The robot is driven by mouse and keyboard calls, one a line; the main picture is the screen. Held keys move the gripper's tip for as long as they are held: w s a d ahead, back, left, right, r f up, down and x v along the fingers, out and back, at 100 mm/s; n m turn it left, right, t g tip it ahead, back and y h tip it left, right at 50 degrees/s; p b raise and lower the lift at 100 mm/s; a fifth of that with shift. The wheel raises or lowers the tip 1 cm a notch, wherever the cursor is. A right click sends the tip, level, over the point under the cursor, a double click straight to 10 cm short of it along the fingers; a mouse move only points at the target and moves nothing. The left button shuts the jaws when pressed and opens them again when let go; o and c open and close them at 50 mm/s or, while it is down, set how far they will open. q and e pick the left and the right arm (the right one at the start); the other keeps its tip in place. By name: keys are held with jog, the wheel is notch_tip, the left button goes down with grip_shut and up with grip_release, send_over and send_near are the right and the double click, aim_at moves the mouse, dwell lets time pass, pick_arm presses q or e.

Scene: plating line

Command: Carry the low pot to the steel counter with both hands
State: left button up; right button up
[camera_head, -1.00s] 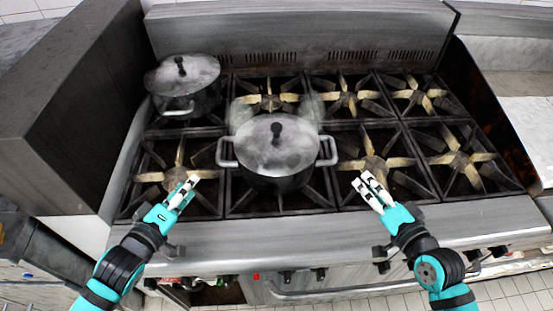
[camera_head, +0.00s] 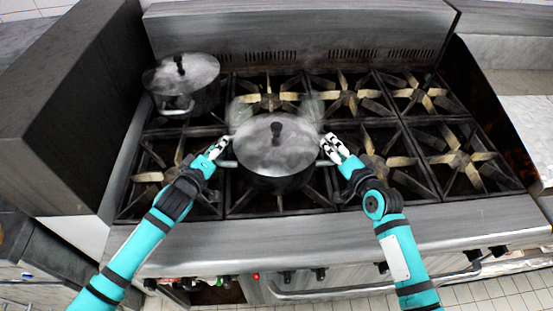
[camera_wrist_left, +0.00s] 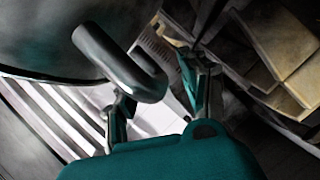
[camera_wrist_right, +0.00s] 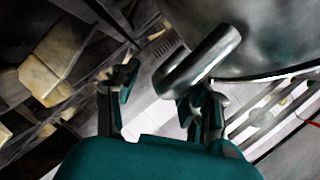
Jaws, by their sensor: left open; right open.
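The low pot (camera_head: 275,160) is grey with a steaming lid and black knob, and sits on a front burner of the stove. My left gripper (camera_head: 219,146) is open at its left handle. In the left wrist view that handle (camera_wrist_left: 120,62) reaches in between the spread fingers (camera_wrist_left: 158,95). My right gripper (camera_head: 330,146) is open at the right handle. In the right wrist view this handle (camera_wrist_right: 200,60) lies across the gap between the fingers (camera_wrist_right: 160,95). Neither gripper is shut on a handle.
A second lidded pot (camera_head: 184,85) stands on the back left burner. A grey counter (camera_head: 520,82) is right of the stove, beyond a dark gap. A tall dark block (camera_head: 75,100) borders the left. The right burners (camera_head: 455,158) are bare.

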pick_arm(q)
jog(key=shift+w+d, duration=0.1)
jog(key=shift+w, duration=0.15)
pick_arm(e)
jog(key=shift+w+a, duration=0.15)
jog(key=shift+w, duration=0.1)
pick_arm(q)
jog(key=shift+c, duration=0.3)
pick_arm(e)
jog(key=shift+c, duration=0.3)
pick_arm(q)
jog(key=shift+f, duration=0.1)
grip_shut()
pick_arm(e)
grip_shut()
pick_arm(q)
jog(key=shift+r, duration=0.35)
pick_arm(e)
jog(key=shift+w+r, duration=0.1)
jog(key=shift+r, duration=0.25)
